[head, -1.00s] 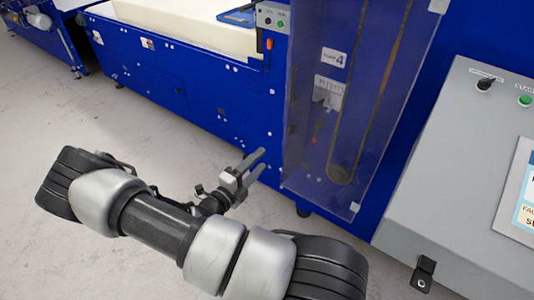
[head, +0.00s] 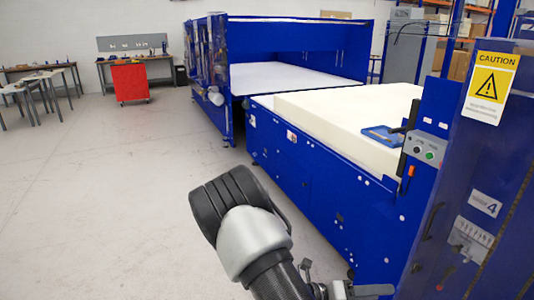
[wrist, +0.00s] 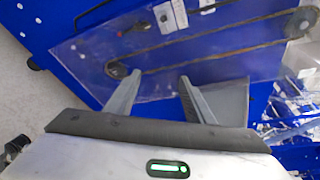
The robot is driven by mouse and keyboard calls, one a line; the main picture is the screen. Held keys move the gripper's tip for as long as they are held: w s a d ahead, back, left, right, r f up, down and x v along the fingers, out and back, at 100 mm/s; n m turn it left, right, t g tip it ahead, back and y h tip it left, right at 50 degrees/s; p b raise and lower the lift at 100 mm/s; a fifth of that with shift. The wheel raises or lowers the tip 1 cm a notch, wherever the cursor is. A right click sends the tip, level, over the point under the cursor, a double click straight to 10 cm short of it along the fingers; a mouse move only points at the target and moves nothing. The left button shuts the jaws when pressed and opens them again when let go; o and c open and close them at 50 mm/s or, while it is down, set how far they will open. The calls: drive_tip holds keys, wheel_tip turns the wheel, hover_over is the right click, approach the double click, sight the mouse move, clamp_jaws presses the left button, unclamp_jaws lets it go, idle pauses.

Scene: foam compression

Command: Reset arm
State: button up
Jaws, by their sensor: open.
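My gripper (wrist: 157,97) is open and empty in the wrist view, with its two grey fingers apart. It points at the blue machine side with a clear guard (wrist: 200,60) over a belt. In the head view only part of my gripper (head: 370,291) shows at the bottom edge, beside the blue machine. My bent arm rises from the bottom centre of the head view. The rest of the arm is cut off by the frame.
A blue machine (head: 330,185) carries a large cream foam block (head: 350,108) with a blue tool (head: 382,135) on it. A caution sign (head: 491,88) is at the right. A red cabinet (head: 130,82) and workbenches stand at the back. The floor (head: 100,190) on the left is clear.

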drive_tip(key=s+a+r+m+t+y+p, duration=0.1)
drive_tip(key=s+a+r+m+y, duration=0.4)
drive_tip(key=r+m, duration=0.5)
drive_tip(key=s+a+r+m+t+y+p, duration=0.1)
drive_tip(key=s+a+r+m+y+p, duration=0.2)
drive_tip(key=r+m, duration=0.8)
drive_tip(key=s+a+r+m+t+y+p, duration=0.1)
drive_tip(key=s+a+r+m+y+p, duration=0.1)
drive_tip(key=s+a+r+m+y, duration=0.4)
wheel_tip(320, 180, up, 7)
drive_tip(key=a+m+y, duration=0.1)
drive_tip(key=m, duration=0.4)
drive_tip(key=shift+s+t+y+p, duration=0.3)
drive_tip(key=shift+y, duration=0.1)
